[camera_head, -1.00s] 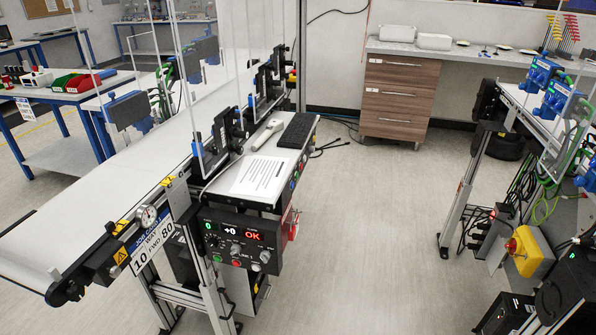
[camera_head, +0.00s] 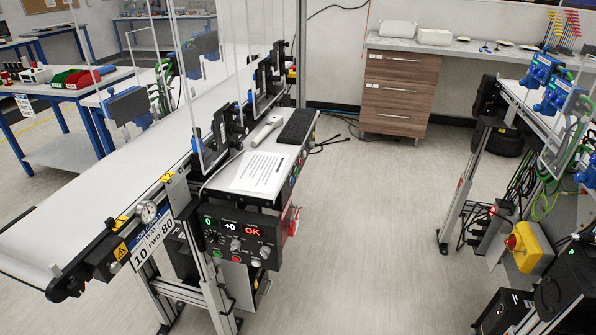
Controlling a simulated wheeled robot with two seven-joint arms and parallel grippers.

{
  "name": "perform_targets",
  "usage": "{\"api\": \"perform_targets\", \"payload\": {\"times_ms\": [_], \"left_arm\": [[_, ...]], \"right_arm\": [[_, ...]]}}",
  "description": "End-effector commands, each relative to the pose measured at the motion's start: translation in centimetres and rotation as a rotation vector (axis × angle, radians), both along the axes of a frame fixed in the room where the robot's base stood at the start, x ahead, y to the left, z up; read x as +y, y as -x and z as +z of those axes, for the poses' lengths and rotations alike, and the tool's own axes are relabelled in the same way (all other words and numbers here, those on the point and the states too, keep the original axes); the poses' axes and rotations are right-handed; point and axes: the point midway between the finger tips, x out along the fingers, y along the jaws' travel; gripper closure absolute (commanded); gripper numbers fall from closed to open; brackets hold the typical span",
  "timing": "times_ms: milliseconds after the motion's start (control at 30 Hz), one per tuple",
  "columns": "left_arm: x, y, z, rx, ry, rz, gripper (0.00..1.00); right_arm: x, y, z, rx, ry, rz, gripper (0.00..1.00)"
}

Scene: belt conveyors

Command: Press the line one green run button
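The black control panel (camera_head: 226,242) is fixed below the near end of the left conveyor. It has a green "0" display, a white "+0" display and a red "OK" display. The small green button (camera_head: 217,254) is at the panel's lower left, and a red button (camera_head: 236,259) is to its right. Knobs sit above and beside them. The panel's small lettering is hard to read. Neither of my grippers is in view, and nothing covers the panel.
The white conveyor belt (camera_head: 95,205) runs along the left. A shelf above the panel holds a paper sheet (camera_head: 259,172), a handheld scanner (camera_head: 267,130) and a keyboard (camera_head: 299,126). A yellow emergency-stop box (camera_head: 534,247) is at right. The floor (camera_head: 365,230) between is clear.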

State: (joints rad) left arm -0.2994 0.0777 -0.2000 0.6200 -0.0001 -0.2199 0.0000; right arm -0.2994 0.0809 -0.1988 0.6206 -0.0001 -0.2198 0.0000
Motion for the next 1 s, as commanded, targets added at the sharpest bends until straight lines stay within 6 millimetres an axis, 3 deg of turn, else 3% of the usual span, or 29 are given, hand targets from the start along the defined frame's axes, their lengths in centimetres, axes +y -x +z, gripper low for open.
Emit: {"api": "perform_targets", "payload": {"times_ms": [300,533,1000], "left_arm": [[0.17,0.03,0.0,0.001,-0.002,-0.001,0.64],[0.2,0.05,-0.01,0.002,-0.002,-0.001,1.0],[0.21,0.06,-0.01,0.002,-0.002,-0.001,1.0]], "right_arm": [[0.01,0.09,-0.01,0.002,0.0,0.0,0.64],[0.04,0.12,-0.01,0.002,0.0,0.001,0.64],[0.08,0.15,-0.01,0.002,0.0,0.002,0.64]]}}
